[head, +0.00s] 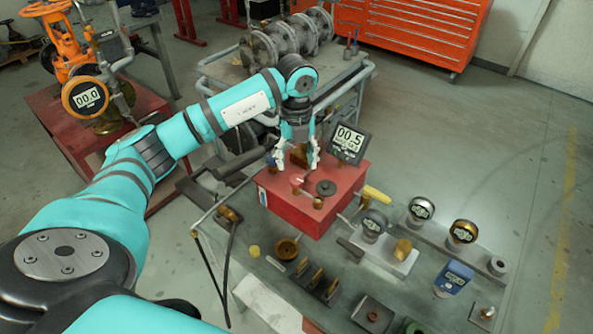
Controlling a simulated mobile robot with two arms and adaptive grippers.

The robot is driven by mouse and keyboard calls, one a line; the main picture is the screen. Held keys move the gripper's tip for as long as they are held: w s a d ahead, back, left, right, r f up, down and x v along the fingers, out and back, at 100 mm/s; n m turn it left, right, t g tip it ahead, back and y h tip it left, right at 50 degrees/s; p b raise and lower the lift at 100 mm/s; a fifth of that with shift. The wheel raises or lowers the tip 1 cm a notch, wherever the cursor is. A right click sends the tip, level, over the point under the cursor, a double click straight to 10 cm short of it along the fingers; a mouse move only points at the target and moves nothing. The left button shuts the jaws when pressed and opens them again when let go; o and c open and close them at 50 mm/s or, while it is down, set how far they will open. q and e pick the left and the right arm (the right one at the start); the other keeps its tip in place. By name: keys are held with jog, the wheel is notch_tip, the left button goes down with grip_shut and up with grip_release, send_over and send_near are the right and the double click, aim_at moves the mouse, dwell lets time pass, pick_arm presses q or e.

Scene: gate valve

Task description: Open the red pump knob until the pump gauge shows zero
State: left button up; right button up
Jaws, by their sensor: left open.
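The red pump box (300,217) stands on the workbench near the middle of the head view. Its dark digital gauge (349,143) at the back right corner reads about 00.5. A dark round knob (326,187) and small brass fittings sit on its top. My left gripper (296,163) points down over the back of the box, its two fingers apart. Something brownish shows between the fingers; I cannot tell if it is the red knob or if the fingers touch it. My right gripper is not in view.
An orange valve (57,40) with a round gauge (85,96) reading 00.0 stands on a red stand at the left. Several small gauges, a blue meter (453,278) and fittings crowd the bench right and front of the box. An orange tool cabinet (425,30) stands behind.

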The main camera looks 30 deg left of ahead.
aim_at(296, 179)
pick_arm(q)
notch_tip(296, 179, up, 6)
jog(key=shift+f, duration=0.1)
jog(key=shift+s, duration=0.1)
dwell(0.6)
